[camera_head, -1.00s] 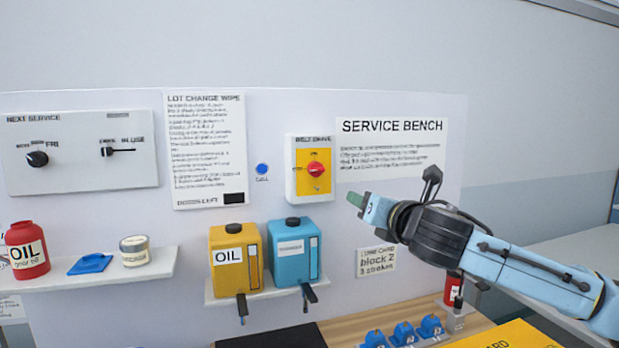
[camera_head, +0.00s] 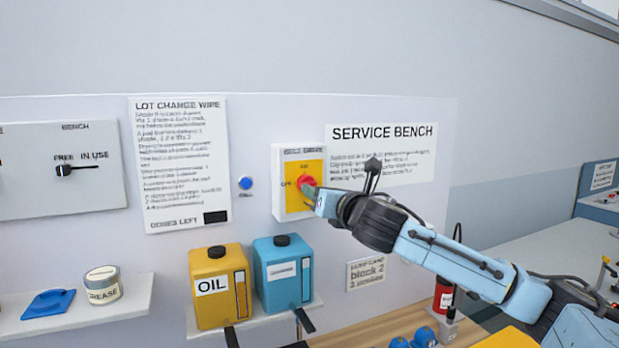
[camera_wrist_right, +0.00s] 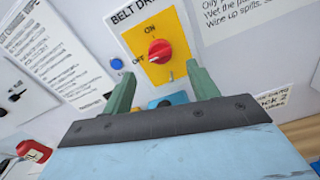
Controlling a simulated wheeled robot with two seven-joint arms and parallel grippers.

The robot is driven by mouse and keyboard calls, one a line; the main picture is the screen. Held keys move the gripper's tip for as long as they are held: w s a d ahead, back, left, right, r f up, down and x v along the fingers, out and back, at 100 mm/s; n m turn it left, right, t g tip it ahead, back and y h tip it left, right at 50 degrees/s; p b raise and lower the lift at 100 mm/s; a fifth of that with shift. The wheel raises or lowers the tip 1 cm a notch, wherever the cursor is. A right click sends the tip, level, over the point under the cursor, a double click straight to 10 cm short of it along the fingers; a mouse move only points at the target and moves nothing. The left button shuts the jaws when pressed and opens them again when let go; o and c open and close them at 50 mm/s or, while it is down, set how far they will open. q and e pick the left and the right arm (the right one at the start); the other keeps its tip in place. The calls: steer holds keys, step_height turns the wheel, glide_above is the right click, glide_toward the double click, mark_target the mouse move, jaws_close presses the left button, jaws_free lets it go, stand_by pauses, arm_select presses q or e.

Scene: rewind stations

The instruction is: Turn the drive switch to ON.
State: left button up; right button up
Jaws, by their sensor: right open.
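The belt drive switch is a red knob (camera_head: 306,184) on a yellow plate in a white box (camera_head: 281,158) on the wall panel. In the right wrist view the red knob (camera_wrist_right: 160,51) shows ON above it and OFF to its left, and its pale mark points left toward OFF. My right gripper (camera_head: 312,196) is close in front of the knob in the head view. In the right wrist view its two green fingers (camera_wrist_right: 160,85) are spread apart with nothing between them, and the knob lies beyond their tips. My left gripper is not in view.
A blue button (camera_head: 245,183) is left of the switch box. Below stand a yellow oil can (camera_head: 213,285) and a light blue can (camera_head: 280,285) on a shelf. A grease tin (camera_head: 103,284) sits farther left. The wall around the box is flat.

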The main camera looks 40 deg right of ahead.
mark_target(310, 184)
steer(key=p+x, duration=0.1)
steer(key=x, duration=0.2)
steer(key=shift+w+r, duration=0.15)
steer(key=shift+r, duration=0.05)
steer(key=p+x, duration=0.1)
steer(key=x, duration=0.2)
steer(key=shift+w+f, duration=0.1)
steer(key=shift+w, duration=0.2)
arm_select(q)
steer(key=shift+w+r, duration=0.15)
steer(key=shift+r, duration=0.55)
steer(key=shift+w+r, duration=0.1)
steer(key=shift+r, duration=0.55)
arm_select(e)
steer(key=shift+w+d+f, duration=0.1)
steer(key=shift+w+d, duration=0.2)
steer(key=shift+w, duration=0.35)
steer(key=c, duration=0.9)
